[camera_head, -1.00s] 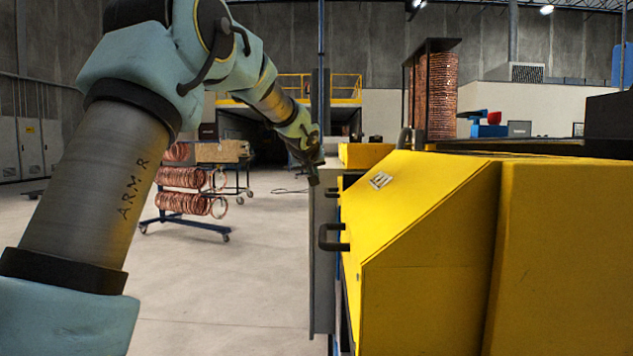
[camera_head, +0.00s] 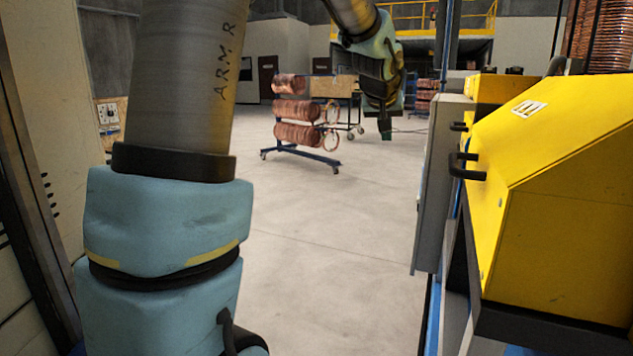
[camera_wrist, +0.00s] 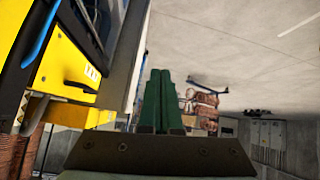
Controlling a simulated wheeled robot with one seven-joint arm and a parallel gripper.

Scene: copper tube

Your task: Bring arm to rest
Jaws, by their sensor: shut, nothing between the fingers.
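My arm shows in the head view, with its grey link and pale blue joints at the left and centre. My gripper (camera_head: 385,132) hangs at the end of the arm, pointing down above the open floor. It is left of the yellow machine (camera_head: 560,190) and apart from it. In the wrist view the green fingers (camera_wrist: 160,100) of my gripper lie side by side, shut and empty. The yellow machine also shows at the upper left of the wrist view (camera_wrist: 67,68).
A wheeled rack (camera_head: 300,150) with copper coils stands on the floor beyond my arm. A black handle (camera_head: 466,167) sticks out from the yellow machine. A pale cabinet (camera_head: 65,130) stands close at the left. The floor (camera_head: 330,250) between is clear.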

